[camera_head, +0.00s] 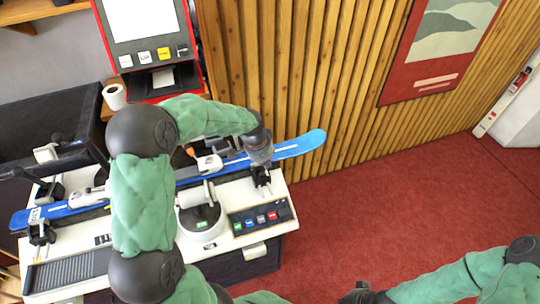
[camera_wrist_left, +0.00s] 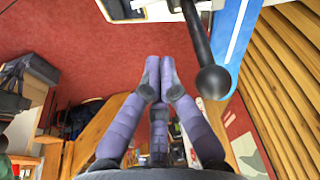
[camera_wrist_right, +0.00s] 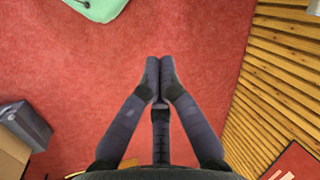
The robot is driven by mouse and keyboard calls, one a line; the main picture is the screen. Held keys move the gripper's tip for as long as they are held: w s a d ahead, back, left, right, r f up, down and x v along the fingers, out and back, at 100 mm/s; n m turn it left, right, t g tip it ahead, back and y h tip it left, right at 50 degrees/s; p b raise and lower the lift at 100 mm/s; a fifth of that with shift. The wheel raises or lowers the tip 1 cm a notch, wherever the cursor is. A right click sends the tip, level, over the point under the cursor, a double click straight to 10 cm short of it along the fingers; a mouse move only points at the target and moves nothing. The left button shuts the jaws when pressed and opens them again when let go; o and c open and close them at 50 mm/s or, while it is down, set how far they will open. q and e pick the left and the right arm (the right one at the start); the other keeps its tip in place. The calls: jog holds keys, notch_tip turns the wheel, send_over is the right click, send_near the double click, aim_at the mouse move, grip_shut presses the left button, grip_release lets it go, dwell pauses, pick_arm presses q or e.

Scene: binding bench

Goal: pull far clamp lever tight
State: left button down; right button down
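A blue ski (camera_head: 300,146) lies along the white binding bench (camera_head: 215,250). A clamp (camera_head: 261,177) stands at the bench's right end, below my left gripper (camera_head: 264,158), which partly hides it. In the left wrist view, a black lever with a ball knob (camera_wrist_left: 213,82) hangs beside the blue ski (camera_wrist_left: 236,35). My left gripper (camera_wrist_left: 158,72) is shut and empty, its fingertips left of the knob and apart from it in the picture. My right gripper (camera_wrist_right: 160,72) is shut and empty over the red floor, away from the bench.
Another clamp (camera_head: 41,232) holds the ski's left end. A button panel (camera_head: 260,218) and a round white-topped unit (camera_head: 202,218) sit at the bench front. A red-framed machine (camera_head: 150,50) stands behind. A slatted wall (camera_head: 300,70) rises at the back; the red floor (camera_head: 400,200) is clear at right.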

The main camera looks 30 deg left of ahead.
jog(key=w+a+r+m+t+y, duration=0.15)
jog(key=w+a+r+t, duration=0.35)
jog(key=w, duration=0.5)
jog(key=w+a+r+m+t+y, duration=0.15)
jog(key=w+a+r, duration=0.25)
jog(key=w+a, duration=0.55)
jog(key=w+a+r+t+y, duration=0.2)
jog(key=a+r+y, duration=0.2)
jog(key=a+r, duration=0.35)
jog(key=w+a+r+t+y, duration=0.25)
jog(key=a+r, duration=0.35)
jog(key=r, duration=0.3)
pick_arm(q)
jog(key=shift+w+a, duration=0.4)
jog(key=shift+a, duration=0.1)
pick_arm(e)
jog(key=w+a+y, duration=0.1)
jog(key=w+a, duration=0.2)
jog(key=a, duration=0.8)
jog(key=shift+w+a+f+m+g, duration=0.2)
jog(key=shift+w+m+g, duration=0.1)
jog(key=shift+w+g, duration=0.1)
jog(key=shift+s, duration=0.1)
